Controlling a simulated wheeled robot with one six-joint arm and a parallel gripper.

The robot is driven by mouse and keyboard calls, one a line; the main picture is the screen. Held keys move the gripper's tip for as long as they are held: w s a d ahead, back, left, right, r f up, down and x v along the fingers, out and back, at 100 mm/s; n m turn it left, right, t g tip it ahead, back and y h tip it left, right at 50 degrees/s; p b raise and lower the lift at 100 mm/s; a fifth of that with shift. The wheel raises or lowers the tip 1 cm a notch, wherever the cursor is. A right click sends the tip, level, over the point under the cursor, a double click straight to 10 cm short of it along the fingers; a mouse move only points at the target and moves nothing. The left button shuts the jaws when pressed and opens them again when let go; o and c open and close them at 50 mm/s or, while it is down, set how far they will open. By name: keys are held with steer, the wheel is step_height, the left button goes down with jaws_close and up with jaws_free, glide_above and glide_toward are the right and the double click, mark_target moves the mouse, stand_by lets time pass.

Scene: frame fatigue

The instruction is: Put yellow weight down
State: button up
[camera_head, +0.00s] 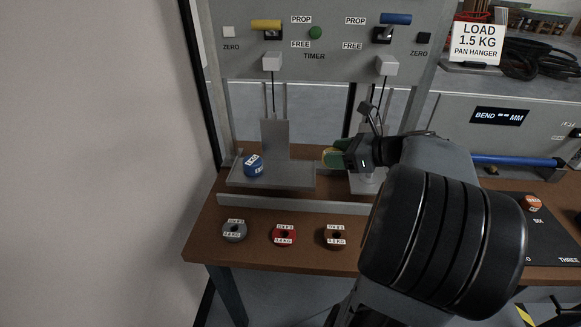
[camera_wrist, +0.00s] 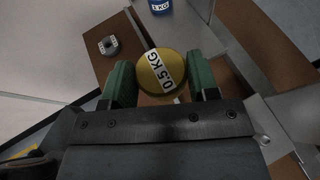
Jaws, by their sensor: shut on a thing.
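The yellow weight (camera_wrist: 158,72), labelled 0.5 KG, is between the two green fingers of my gripper (camera_wrist: 163,82) in the wrist view. My gripper is shut on it. In the head view my gripper (camera_head: 334,156) is over the gap between the two hanging pans, at the right edge of the left pan (camera_head: 290,178). The weight is mostly hidden there by the fingers, with only a bit of yellow showing. I cannot tell whether the weight touches anything below.
A blue 1 KG weight (camera_head: 254,167) sits on the left pan. The right pan (camera_head: 366,184) is partly behind my arm. A grey weight (camera_head: 234,231), a red weight (camera_head: 284,236) and a brown weight (camera_head: 335,237) lie along the table front. A sign (camera_head: 477,42) reads "LOAD 1.5 KG PAN HANGER".

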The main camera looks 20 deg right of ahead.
steer(key=w+a+f, duration=0.1)
steer(key=w+f, duration=0.2)
steer(key=w, duration=0.4)
steer(key=b, duration=0.2)
glide_above(305, 174)
steer(key=s, duration=0.2)
steer(key=f, duration=0.4)
steer(key=shift+w+d+f, duration=0.1)
steer(key=shift+w+f, duration=0.55)
steer(key=shift+f, duration=0.15)
steer(key=shift+w+f+b, duration=0.15)
steer(key=shift+f+b, duration=0.1)
steer(key=shift+f, duration=0.65)
steer(key=shift+w+f+b, duration=0.1)
steer(key=shift+f+b, duration=0.15)
steer(key=shift+f, duration=0.6)
steer(key=shift+f, duration=0.1)
steer(key=o, duration=1.2)
steer(key=shift+o, duration=0.2)
